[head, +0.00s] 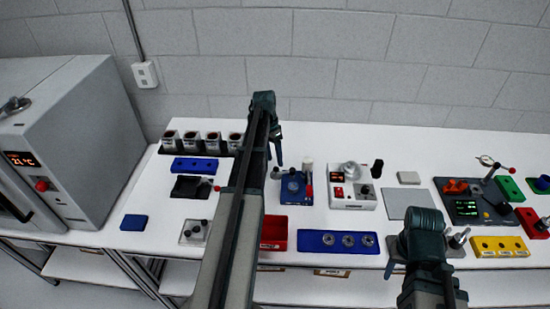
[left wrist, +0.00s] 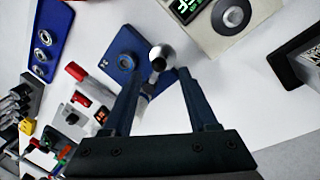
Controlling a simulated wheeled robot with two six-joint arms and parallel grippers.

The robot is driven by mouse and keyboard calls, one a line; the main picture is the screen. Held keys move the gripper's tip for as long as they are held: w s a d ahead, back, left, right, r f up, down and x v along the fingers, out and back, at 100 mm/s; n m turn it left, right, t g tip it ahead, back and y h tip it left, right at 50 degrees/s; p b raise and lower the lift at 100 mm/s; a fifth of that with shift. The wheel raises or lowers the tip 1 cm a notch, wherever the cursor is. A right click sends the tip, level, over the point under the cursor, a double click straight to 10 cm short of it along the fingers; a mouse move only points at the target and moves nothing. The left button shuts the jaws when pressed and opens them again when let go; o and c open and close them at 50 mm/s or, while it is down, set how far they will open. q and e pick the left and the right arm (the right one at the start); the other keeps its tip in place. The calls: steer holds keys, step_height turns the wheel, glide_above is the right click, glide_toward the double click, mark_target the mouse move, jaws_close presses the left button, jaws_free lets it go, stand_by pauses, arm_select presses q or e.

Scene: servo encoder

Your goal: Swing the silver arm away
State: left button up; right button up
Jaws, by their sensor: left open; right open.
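A blue fixture (head: 292,190) stands mid-table with small silver and dark parts on top. In the left wrist view the blue block (left wrist: 122,48) shows with a silver round-ended part (left wrist: 160,57) by it, which looks like the end of the silver arm. My left gripper (head: 276,158) is above and just left of the fixture in the head view. In the left wrist view its two fingers (left wrist: 157,80) are apart, and the silver end shows between their tips; contact cannot be told. My right gripper (head: 393,268) is at the front right, open, its far finger hidden.
A white instrument (head: 352,200) with a knob stands right of the fixture. A blue tray with metal rings (head: 337,243) and a red bin (head: 273,233) are in front. Several cups (head: 190,143) stand at the back left. A grey plate (head: 407,203) lies further right.

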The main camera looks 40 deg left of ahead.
arm_select(q)
step_height(320, 180, up, 10)
steer(key=a+p, duration=0.2)
steer(key=p, duration=0.7)
steer(key=shift+w, duration=0.15)
arm_select(e)
step_height(320, 180, up, 10)
arm_select(q)
steer(key=s+d+f+y+b, duration=0.1)
steer(key=s+d+f+b, duration=0.15)
steer(key=d, duration=0.95)
steer(key=s+d+f+y+b, duration=0.15)
steer(key=d+f+b, duration=0.25)
steer(key=d, duration=0.8)
steer(key=s+d+f+b, duration=0.3)
steer(key=s+d, duration=0.3)
steer(key=d, duration=0.2)
steer(key=s+d+f+m+b, duration=0.1)
steer(key=s+d+f+b, duration=0.2)
steer(key=s+d, duration=0.4)
steer(key=shift+s+d+f+m+y, duration=0.3)
steer(key=shift+d+y, duration=0.15)
steer(key=shift+d, duration=0.75)
arm_select(e)
step_height(320, 180, down, 13)
